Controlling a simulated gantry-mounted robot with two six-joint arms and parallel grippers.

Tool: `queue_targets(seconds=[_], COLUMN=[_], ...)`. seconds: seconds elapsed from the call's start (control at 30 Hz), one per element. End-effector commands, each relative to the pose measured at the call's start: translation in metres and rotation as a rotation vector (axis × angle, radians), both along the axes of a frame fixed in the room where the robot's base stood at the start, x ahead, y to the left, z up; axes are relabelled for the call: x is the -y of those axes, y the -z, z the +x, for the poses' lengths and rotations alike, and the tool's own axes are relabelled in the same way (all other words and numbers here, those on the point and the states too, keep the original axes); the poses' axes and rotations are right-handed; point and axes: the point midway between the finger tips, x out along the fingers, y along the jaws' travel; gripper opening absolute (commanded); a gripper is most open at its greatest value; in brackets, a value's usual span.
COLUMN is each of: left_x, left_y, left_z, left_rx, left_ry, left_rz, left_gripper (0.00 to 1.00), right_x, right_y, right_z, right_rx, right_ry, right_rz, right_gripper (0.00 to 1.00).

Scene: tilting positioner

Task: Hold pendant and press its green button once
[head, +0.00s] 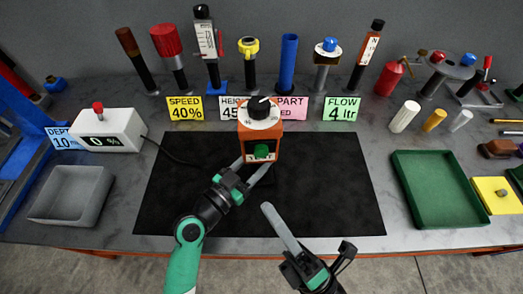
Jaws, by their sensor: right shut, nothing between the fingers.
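The pendant (259,129) is an orange box with a white dial and black knob on top. Its green button (262,151) is on the lower front face and shows clear. My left gripper (253,166) has its two fingers at the pendant's lower end, one toward each side, and appears to grip it; the exact contact is hard to see. My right gripper (268,207) is shut and empty, below and apart from the pendant, its fingertips pointing up-left toward it.
A black mat (330,190) lies under the pendant, mostly clear. A cable runs from a white display box (108,132) toward the pendant. A grey tray (66,217) is at left, a green tray (470,215) at right. Cards and upright tools line the back.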

Motion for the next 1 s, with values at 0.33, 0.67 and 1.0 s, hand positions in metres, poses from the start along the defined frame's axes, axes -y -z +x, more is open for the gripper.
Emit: queue_targets(seconds=[0.33, 0.67, 1.0], left_x=[0.000, 0.000, 0.000], left_y=[0.001, 0.001, 0.001], left_z=[0.000, 0.000, 0.000], left_rx=[-0.001, -0.001, -0.001], left_ry=[0.000, 0.000, 0.000], left_rz=[0.001, 0.001, 0.001], left_gripper=[0.00, 0.00, 0.00], right_x=[-0.003, -0.006, -0.006], right_y=[0.000, 0.000, 0.000], right_z=[0.047, 0.080, 0.083], right_rx=[0.001, -0.001, -0.001], right_ry=[0.002, 0.001, 0.001], right_rz=[-0.001, -0.001, -0.001], right_gripper=[0.00, 0.00, 0.00])
